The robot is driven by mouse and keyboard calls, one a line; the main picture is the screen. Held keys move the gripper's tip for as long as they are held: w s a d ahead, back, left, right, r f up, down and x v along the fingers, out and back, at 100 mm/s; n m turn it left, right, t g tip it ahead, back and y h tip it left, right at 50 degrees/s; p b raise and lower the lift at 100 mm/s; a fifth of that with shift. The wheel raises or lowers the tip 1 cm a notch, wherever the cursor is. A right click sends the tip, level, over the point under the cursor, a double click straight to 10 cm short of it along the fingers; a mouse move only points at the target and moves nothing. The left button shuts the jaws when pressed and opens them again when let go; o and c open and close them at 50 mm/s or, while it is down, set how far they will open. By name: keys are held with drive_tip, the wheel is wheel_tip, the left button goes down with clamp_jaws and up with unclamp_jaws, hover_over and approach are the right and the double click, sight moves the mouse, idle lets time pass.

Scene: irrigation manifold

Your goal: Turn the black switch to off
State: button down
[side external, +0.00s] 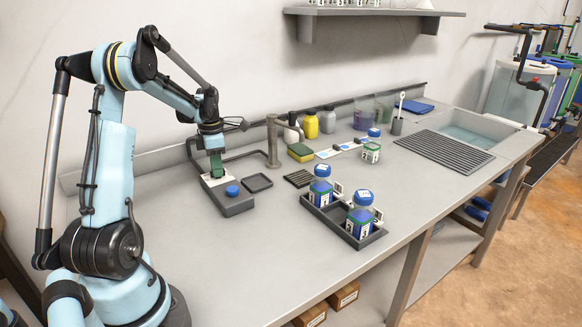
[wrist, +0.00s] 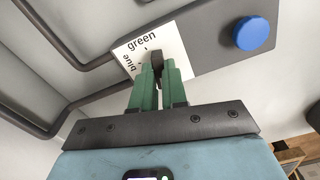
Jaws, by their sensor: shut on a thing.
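The black switch (wrist: 155,58) is a small dark lever in the wrist view, standing on a white label plate (wrist: 177,50). The plate reads "green" along its top and "blue" at its left; no "off" mark is visible, and its lower part is hidden by my fingers. My gripper (wrist: 158,72) has green fingers, closed on the switch from both sides. The plate is on a grey control box (side external: 238,206) with a round blue button (wrist: 256,33). In the side external view my gripper (side external: 216,170) is down over the plate and hides the switch.
Dark bent pipes (wrist: 70,105) run beside the box. A tap (side external: 273,140), a small dark tray (side external: 257,183) and a sponge (side external: 300,152) stand nearby. A dark rack (side external: 375,237) holds blue-lidded bottles (side external: 321,184). The front left counter is clear.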

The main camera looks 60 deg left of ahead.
drive_tip(key=c, duration=1.2)
unclamp_jaws()
drive_tip(key=shift+o, duration=0.2)
drive_tip(key=shift+r, duration=0.1)
wheel_tip(320, 180, up, 12)
